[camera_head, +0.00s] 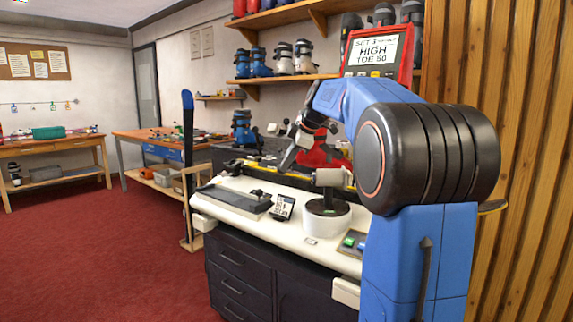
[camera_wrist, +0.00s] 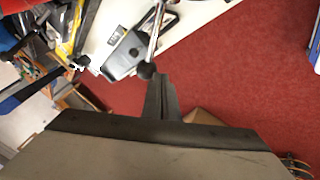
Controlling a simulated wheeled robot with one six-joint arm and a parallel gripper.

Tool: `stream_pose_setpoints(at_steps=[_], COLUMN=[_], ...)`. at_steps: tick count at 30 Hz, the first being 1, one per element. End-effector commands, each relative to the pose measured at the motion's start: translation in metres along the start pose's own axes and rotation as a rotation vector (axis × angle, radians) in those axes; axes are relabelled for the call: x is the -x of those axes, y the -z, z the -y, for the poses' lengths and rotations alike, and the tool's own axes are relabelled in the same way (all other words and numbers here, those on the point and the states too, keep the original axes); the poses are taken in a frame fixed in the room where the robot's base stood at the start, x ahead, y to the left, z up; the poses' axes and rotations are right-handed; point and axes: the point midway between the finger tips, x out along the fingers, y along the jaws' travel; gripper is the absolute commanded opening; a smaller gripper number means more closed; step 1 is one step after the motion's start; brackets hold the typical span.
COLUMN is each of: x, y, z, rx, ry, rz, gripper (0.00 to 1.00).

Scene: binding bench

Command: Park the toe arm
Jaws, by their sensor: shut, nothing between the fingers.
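In the wrist view a thin metal rod with a black ball knob at its end, which looks like the toe arm (camera_wrist: 153,45), reaches down from the top edge. My gripper (camera_wrist: 161,78) is shut and empty. Its fingertips appear right beside the knob; I cannot tell whether they touch. In the head view my gripper (camera_head: 286,165) points down over the bench, in front of a red boot (camera_head: 322,153). I cannot make out the toe arm clearly there, as my own arm hides part of the bench.
A white round base (camera_head: 327,218) stands to the right. Red carpet (camera_head: 110,250) is clear at left.

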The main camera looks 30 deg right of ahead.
Motion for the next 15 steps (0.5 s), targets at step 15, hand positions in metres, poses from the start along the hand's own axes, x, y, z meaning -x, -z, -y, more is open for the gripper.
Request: stream_pose_setpoints(at_steps=[15], x=[-0.016], y=[0.000], z=[-0.032], rx=[-0.186], ry=[-0.087], rz=[0.090], gripper=[0.00])
